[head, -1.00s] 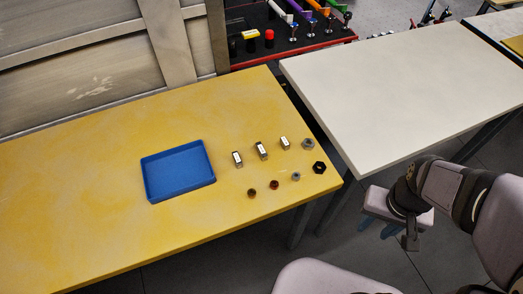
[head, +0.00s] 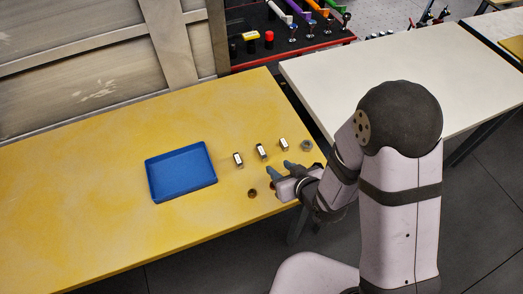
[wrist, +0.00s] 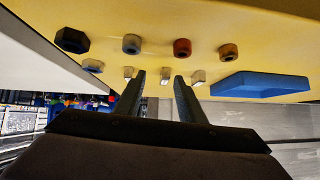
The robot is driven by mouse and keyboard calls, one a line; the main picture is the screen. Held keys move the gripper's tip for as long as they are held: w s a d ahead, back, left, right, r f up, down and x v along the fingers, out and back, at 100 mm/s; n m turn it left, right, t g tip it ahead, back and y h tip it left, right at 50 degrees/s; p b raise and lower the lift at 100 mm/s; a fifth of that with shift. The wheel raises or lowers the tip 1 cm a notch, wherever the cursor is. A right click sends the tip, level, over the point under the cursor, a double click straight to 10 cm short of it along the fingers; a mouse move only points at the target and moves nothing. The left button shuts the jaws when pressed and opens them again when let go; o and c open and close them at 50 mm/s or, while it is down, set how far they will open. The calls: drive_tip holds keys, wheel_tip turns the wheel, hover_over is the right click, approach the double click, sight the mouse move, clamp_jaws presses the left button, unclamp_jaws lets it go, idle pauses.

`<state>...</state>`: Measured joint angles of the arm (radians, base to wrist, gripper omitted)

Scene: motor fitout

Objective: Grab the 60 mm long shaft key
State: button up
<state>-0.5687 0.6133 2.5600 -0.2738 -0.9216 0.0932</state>
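Three small metal blocks with white labels, which look like the shaft keys, stand in a slanted row on the yellow table: a left one (head: 238,160), a middle one (head: 261,152) and a right one (head: 284,145). The labels are too small to read, so I cannot tell which is 60 mm. My gripper (head: 280,168) is open and empty, just in front of the row. In the wrist view its spread fingers (wrist: 160,75) point towards the keys, with one key (wrist: 166,76) showing between them, farther off.
A blue tray (head: 182,172) sits left of the keys on the yellow table (head: 90,170). A grey nut (head: 306,146) is at the right. A brown ring (head: 252,193) is near my gripper. The wrist view shows a black hex nut (wrist: 72,40) and a reddish ring (wrist: 182,48).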

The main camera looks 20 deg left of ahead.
sight(261, 153)
drive_tip(key=shift+s+a+f+t+y, duration=0.15)
drive_tip(key=shift+a+y, duration=0.1)
drive_tip(key=shift+a, duration=0.15)
drive_tip(key=shift+s+a+f+t+y, duration=0.15)
drive_tip(key=shift+a+y, duration=0.1)
drive_tip(key=shift+a, duration=0.15)
drive_tip(key=shift+a+t+b, duration=0.3)
drive_tip(key=shift+b, duration=0.05)
drive_tip(key=shift+w+a+t+y, duration=0.15)
drive_tip(key=shift+t+y, duration=0.15)
drive_tip(key=shift+t, duration=0.1)
drive_tip(key=shift+w+r+t+b, duration=0.2)
drive_tip(key=shift+r+t+b, duration=0.1)
drive_tip(key=shift+t, duration=0.2)
drive_tip(key=shift+b+x, duration=1)
drive_tip(key=shift+b, duration=0.3)
